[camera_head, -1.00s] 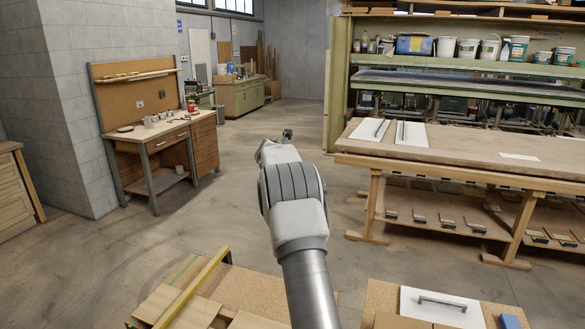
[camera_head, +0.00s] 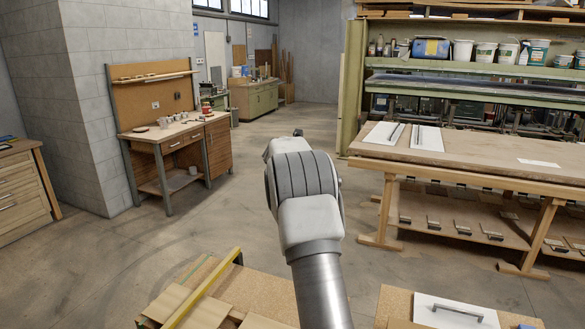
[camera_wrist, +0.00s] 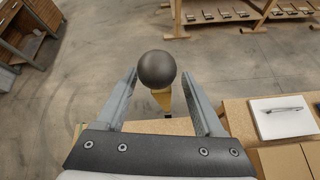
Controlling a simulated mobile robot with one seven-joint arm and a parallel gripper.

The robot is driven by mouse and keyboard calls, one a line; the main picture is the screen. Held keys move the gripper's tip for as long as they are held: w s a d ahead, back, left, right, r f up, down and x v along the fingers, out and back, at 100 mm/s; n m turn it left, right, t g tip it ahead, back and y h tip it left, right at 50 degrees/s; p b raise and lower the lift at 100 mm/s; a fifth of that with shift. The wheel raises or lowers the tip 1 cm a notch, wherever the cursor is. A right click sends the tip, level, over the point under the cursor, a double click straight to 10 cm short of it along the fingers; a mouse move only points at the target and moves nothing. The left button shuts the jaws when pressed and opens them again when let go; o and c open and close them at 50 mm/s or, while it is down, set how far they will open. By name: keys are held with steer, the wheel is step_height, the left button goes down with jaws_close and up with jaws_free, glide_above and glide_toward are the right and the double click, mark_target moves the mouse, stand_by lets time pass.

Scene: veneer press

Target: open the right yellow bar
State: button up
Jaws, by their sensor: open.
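My gripper (camera_wrist: 158,75) is open in the wrist view, its two grey fingers spread. A dark round knob (camera_wrist: 157,68) shows between the fingertips, with a short yellow piece (camera_wrist: 162,100) below it, seen nearly end-on. I cannot tell whether the fingers touch the knob; a gap shows on each side. In the head view a yellow bar (camera_head: 200,292) lies slanting over boards at the lower left, with a dark far end. I cannot tell if it is the same bar. My arm hides the area to its right, and my gripper is mostly hidden there.
A white panel with a grey handle (camera_head: 455,309) lies at the lower right, also in the wrist view (camera_wrist: 283,118). A long wooden workbench (camera_head: 480,150) stands at the right, before shelving with buckets. A small desk (camera_head: 172,137) stands at the left. The floor between is clear.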

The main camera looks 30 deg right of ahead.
steer(key=b+v, duration=0.2)
steer(key=v, duration=1.1)
steer(key=shift+s+b, duration=0.15)
steer(key=shift+b, duration=0.2)
steer(key=s+a+m+y+b, duration=0.2)
steer(key=s+a+m+y, duration=0.3)
steer(key=s+a+m, duration=1.05)
steer(key=s+a+f+m+y, duration=0.1)
steer(key=s+a+f+m, duration=0.1)
steer(key=s, duration=0.5)
steer(key=s+a+f+m+y, duration=0.2)
steer(key=s+a+f+m, duration=0.1)
steer(key=s+a, duration=0.4)
steer(key=s+a+f+m+g+y+b, duration=0.1)
steer(key=s+a+f+m, duration=0.1)
steer(key=s+a+f, duration=0.3)
steer(key=s, duration=0.3)
steer(key=shift+s+a, duration=0.25)
steer(key=shift+s, duration=0.15)
